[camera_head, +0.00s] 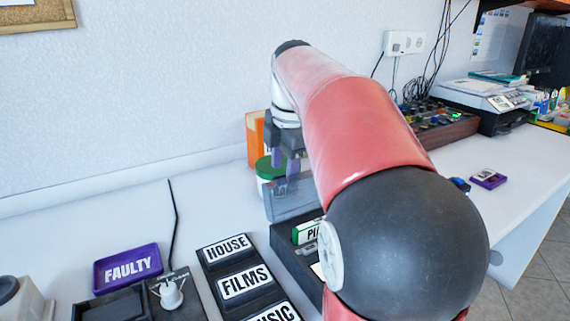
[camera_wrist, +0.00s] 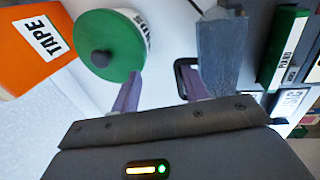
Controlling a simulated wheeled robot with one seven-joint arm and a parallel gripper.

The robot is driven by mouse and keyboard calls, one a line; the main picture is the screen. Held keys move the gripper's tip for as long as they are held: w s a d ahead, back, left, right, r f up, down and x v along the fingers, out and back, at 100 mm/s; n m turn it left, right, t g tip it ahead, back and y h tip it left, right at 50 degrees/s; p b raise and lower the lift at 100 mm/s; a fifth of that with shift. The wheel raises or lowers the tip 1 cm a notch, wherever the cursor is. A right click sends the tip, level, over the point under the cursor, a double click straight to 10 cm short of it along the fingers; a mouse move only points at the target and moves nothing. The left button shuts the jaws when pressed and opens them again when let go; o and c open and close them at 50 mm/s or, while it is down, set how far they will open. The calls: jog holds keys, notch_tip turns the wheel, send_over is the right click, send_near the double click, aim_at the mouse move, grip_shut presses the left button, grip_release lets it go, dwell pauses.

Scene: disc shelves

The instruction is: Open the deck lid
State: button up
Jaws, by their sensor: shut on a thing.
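My gripper (camera_head: 283,162) points down at the back of the table, shut at the upper edge of a smoky clear lid (camera_head: 291,201). The lid stands tilted up behind a black case (camera_head: 287,254) holding labelled boxes. I take this lid for the deck lid. In the wrist view, my purple fingers (camera_wrist: 160,92) stand apart, with a dark loop-shaped handle (camera_wrist: 181,82) by the right one. The exact contact is hard to make out. A grey panel (camera_wrist: 222,50) rises beside that finger. My arm hides much of the case in the head view.
A green-topped tub (camera_wrist: 108,45) and an orange TAPE box (camera_wrist: 30,45) stand close beside my fingers. Left of the case are a black rack labelled HOUSE and FILMS (camera_head: 240,277) and a purple FAULTY tray (camera_head: 127,267). The table's back left is clear.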

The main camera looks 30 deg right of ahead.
notch_tip(320, 180, up, 8)
jog(key=s+p, duration=0.1)
jog(key=shift+s+f, duration=0.15)
jog(key=shift+s, duration=0.05)
jog(key=shift+s, duration=0.1)
dwell(0.4)
